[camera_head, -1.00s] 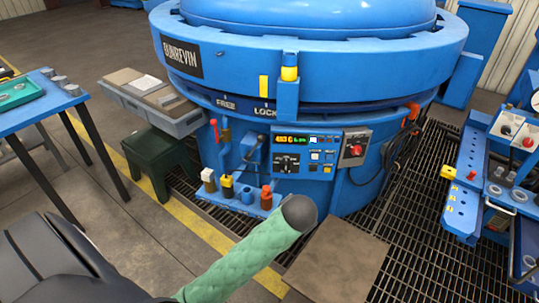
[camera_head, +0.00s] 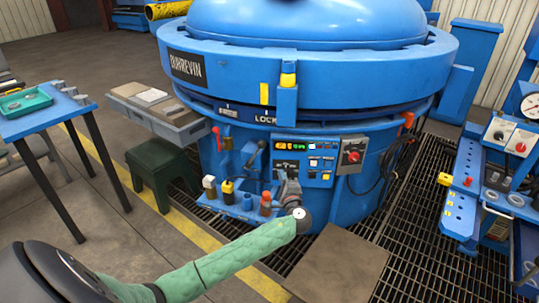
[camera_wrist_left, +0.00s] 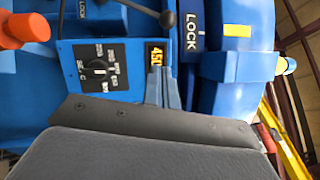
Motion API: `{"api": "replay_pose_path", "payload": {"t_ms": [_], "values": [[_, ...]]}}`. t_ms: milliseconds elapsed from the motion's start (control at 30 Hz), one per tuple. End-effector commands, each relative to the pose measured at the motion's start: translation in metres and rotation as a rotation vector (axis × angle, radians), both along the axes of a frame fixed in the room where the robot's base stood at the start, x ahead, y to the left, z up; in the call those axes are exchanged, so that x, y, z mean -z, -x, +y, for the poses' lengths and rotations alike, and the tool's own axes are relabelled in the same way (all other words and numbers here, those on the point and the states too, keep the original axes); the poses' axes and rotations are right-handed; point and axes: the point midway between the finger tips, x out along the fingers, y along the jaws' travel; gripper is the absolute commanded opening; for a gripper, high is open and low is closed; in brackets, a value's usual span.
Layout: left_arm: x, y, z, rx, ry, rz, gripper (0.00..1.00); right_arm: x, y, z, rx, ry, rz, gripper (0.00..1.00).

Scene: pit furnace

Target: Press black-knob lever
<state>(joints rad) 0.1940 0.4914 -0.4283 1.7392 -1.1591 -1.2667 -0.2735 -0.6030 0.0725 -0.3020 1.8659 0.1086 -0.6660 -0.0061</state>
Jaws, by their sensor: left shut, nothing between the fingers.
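The black-knob lever (camera_head: 261,146) stands on the blue furnace front, just left of the control panel (camera_head: 305,160). In the left wrist view its round black knob (camera_wrist_left: 168,20) shows at the top, on a thin dark rod. My left gripper (camera_head: 288,182) is in front of the lower left part of the panel, right of and below the lever, partly hidden by my own wrist. In the left wrist view its fingers (camera_wrist_left: 161,76) are shut and empty, over the panel near the yellow display. The knob is apart from the fingers. My right gripper is not in view.
A red-handled lever (camera_head: 217,138) stands farther left. A low shelf with white, yellow and red-topped parts (camera_head: 235,208) juts out below. A green stool (camera_head: 160,172) and grey tray (camera_head: 165,118) are left; a blue instrument bench (camera_head: 475,190) is right.

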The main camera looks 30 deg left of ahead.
Motion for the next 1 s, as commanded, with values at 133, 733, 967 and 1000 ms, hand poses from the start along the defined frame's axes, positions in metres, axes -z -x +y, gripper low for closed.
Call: {"api": "replay_pose_path", "payload": {"t_ms": [133, 733, 967, 1000], "values": [[-0.003, -0.003, -0.004, 0.021, -0.036, 0.019, 0.00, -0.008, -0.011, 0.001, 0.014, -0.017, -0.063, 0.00], [-0.006, -0.011, 0.003, 0.020, -0.052, 0.035, 0.00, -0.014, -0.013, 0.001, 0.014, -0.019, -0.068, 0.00], [-0.012, -0.036, 0.029, 0.019, -0.052, 0.035, 0.00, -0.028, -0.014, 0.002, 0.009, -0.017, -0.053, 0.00], [-0.014, -0.041, 0.034, 0.019, -0.052, 0.034, 0.00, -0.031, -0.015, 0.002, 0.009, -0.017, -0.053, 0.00]]}}
